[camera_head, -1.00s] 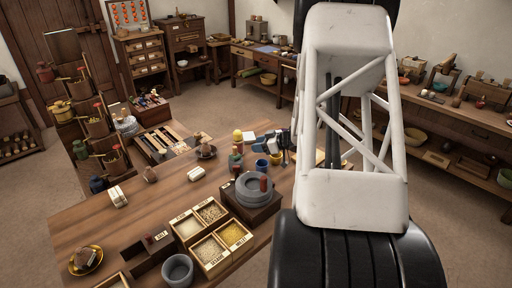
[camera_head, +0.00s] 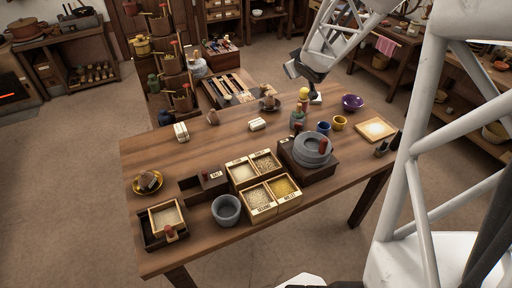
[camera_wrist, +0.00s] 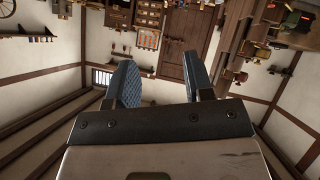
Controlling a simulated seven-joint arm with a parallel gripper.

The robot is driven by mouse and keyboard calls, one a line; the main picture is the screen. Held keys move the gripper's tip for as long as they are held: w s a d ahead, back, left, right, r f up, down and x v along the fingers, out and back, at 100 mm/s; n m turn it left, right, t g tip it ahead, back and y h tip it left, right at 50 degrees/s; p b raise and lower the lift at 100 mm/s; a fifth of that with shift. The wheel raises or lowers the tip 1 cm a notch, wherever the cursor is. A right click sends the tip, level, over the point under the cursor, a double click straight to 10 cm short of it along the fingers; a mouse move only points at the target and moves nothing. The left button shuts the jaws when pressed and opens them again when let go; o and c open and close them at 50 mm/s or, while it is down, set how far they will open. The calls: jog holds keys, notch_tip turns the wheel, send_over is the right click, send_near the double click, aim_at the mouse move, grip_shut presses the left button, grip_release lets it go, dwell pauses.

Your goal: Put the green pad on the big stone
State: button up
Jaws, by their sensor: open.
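The big stone (camera_head: 304,151) looks like the round grey quern with a red peg, on a dark wooden block at the table's right half. I cannot make out a green pad for certain. A small greenish piece (camera_head: 296,117) stands behind the stone, under a yellow ball. My gripper (camera_head: 292,69) seems to be the small grey end of the arm beyond the table's back edge, well away from the stone. In the wrist view its two blue-grey fingers (camera_wrist: 162,88) are apart with nothing between them, facing the room's walls and door.
A grain box (camera_head: 264,184) with several compartments adjoins the stone's block. A grey mortar (camera_head: 226,209) stands at the front. Blue and yellow cups (camera_head: 323,127), a purple bowl (camera_head: 352,102) and a square board (camera_head: 376,130) lie to the right. The table's left middle is mostly free.

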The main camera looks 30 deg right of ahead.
jog(key=s+a+r+m+g+h, duration=0.15)
jog(key=s+a+r+g, duration=0.3)
jog(key=s+a, duration=0.95)
jog(key=s+a+g+y, duration=0.4)
jog(key=s+a, duration=1.2)
jog(key=s, duration=0.2)
jog(key=shift+s+a, duration=0.15)
jog(key=shift+s, duration=0.05)
jog(key=shift+m, duration=0.25)
